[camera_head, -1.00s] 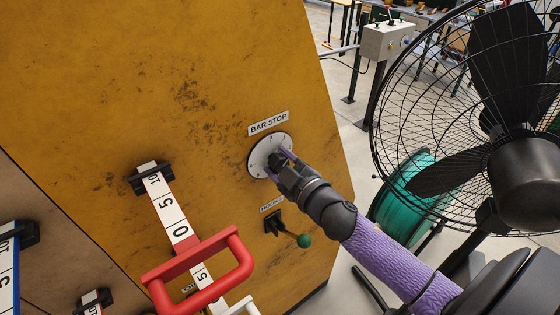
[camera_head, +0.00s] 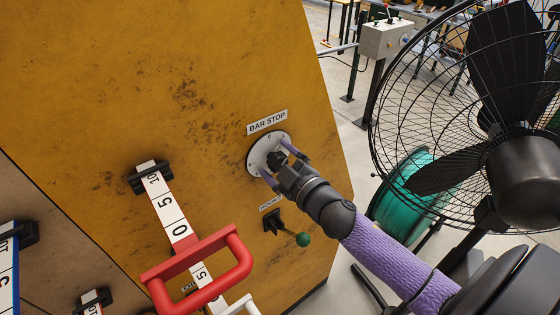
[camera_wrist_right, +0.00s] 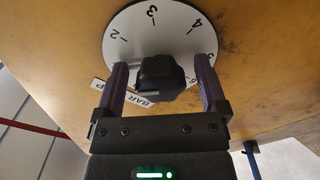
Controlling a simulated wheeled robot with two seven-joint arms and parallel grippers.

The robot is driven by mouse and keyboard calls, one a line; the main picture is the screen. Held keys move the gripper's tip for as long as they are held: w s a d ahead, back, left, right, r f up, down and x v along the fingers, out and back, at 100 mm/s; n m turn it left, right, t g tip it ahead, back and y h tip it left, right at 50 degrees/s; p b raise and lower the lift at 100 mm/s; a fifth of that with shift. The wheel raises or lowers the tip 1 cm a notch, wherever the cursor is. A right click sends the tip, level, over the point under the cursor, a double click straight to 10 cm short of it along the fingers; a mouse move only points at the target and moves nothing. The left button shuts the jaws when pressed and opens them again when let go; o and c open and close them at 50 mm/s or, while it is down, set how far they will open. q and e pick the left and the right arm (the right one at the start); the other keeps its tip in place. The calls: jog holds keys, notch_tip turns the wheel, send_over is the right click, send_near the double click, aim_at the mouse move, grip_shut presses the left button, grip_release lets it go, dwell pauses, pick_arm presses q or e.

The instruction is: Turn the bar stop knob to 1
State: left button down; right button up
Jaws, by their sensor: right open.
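The bar stop dial (camera_head: 256,154) is a white disc on the yellow panel, under the "BAR STOP" label (camera_head: 267,122). In the right wrist view the dial (camera_wrist_right: 130,30) shows the figures 2, 3 and 4 along its visible edge. The black knob (camera_wrist_right: 160,77) stands out from its middle. My right gripper (camera_head: 282,167) is open at the dial. In the wrist view its two purple fingers (camera_wrist_right: 162,68) stand on either side of the knob, with visible gaps. I cannot tell which figure the knob points to. My left gripper is not in view.
A black lever with a green ball (camera_head: 303,239) sits just below the dial. A red handle (camera_head: 243,262) and a numbered scale (camera_head: 165,200) are to the left. A large black fan (camera_head: 520,165) stands close on the right, near my right arm, with a green spool (camera_head: 400,185) behind.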

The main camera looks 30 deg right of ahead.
jog(key=s+b, duration=0.1)
jog(key=s, duration=0.9)
jog(key=shift+d, duration=0.4)
